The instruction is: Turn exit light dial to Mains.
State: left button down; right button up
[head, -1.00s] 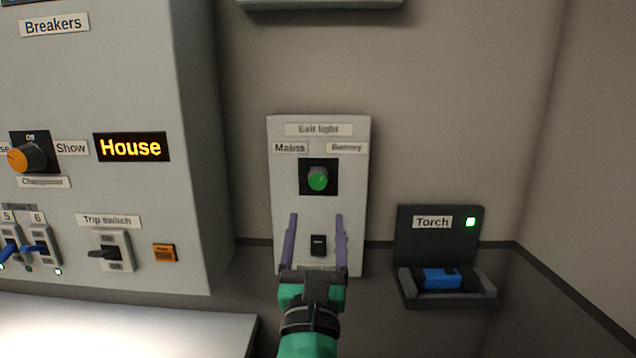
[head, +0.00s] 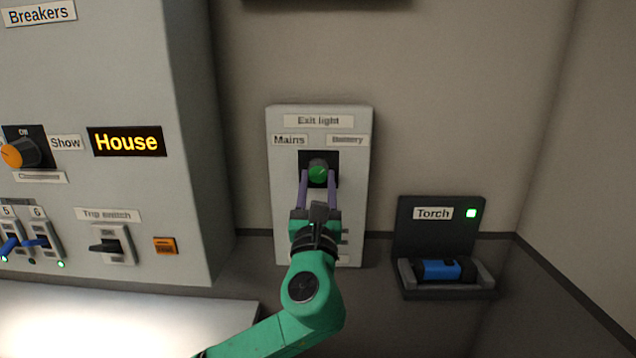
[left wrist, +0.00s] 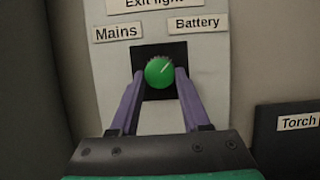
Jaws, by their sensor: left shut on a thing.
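The exit light dial is a round green knob (head: 318,171) on a black square plate, on the pale wall panel (head: 358,190) labelled "Exit light". "Mains" is at its upper left and "Battery" at its upper right. In the left wrist view the green dial (left wrist: 160,72) has a white pointer line slanting to the upper right, toward Battery. My left gripper (head: 318,177) has its purple fingers on either side of the dial and is shut on it; it also shows in the left wrist view (left wrist: 160,84). The gripper covers the lower part of the panel. My right gripper is not in view.
A grey breaker cabinet (head: 190,200) with switches, an orange knob (head: 20,155) and a lit "House" display (head: 126,142) stands to the left. A torch holder (head: 440,240) with a blue torch (head: 440,269) is at the right. Bare wall separates them from the panel.

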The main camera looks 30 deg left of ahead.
pick_arm(q)
jog(key=shift+n, duration=0.6)
jog(key=n+y, duration=0.1)
jog(key=n, duration=0.1)
jog(key=n+g+y, duration=0.1)
jog(key=n, duration=0.1)
jog(key=shift+w+d+g, duration=0.1)
jog(key=shift+d+g, duration=0.1)
jog(key=shift+g, duration=0.1)
jog(key=n+g+y, duration=0.1)
jog(key=n, duration=0.2)
jog(key=n+g+y, duration=0.1)
jog(key=n, duration=0.3)
jog(key=shift+w+d+r+g+b, duration=0.1)
jog(key=shift+d+r+g+b, duration=0.1)
jog(key=shift+g+b, duration=0.2)
jog(key=n+g, duration=0.1)
jog(key=n, duration=0.2)
jog(key=n+g, duration=0.1)
jog(key=n, duration=0.1)
jog(key=shift+d+r+n+y, duration=0.1)
jog(key=shift+r+n+y, duration=0.05)
jog(key=shift+n+y, duration=0.2)
jog(key=n+g, duration=0.1)
jog(key=n, duration=0.1)
jog(key=n+h+p, duration=0.1)
jog(key=n, duration=0.1)
jog(key=shift+r+g, duration=0.15)
jog(key=shift+g, duration=0.25)
jog(key=shift+n, duration=0.35)
